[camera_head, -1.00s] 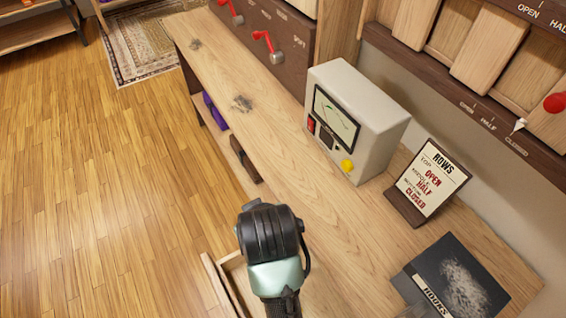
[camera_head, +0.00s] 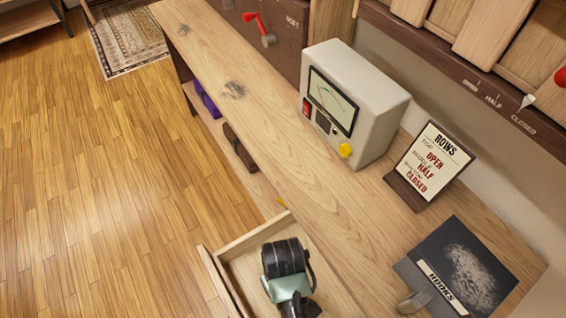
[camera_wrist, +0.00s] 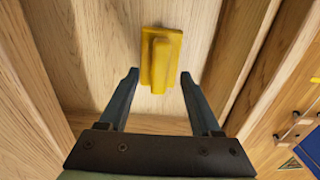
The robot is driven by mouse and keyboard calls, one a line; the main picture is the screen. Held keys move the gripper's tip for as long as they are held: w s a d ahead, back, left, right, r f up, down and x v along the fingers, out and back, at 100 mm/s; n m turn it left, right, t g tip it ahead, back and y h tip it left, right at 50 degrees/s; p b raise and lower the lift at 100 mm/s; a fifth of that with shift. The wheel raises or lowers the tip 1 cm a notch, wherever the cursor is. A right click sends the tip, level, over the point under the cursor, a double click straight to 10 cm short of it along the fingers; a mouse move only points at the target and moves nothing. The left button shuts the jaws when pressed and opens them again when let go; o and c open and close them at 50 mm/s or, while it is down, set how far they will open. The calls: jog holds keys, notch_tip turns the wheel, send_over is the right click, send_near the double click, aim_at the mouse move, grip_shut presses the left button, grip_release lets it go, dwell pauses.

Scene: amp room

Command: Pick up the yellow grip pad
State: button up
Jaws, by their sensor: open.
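The yellow grip pad (camera_wrist: 161,50) shows in the wrist view, lying on a pale wooden floor between raised wooden sides. It has a flat plate with a raised bar along it. My gripper (camera_wrist: 159,74) is open, its two dark fingers pointing at the pad, one to each side of the pad's lower end. I cannot tell how far above the wood the tips are. In the head view my wrist is over the open drawer (camera_head: 255,237) and hides much of its inside; the pad cannot be made out there.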

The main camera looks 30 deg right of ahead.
notch_tip(320, 180, down, 4)
jog(key=shift+r, duration=0.1)
jog(key=shift+w, duration=0.1)
grip_shut()
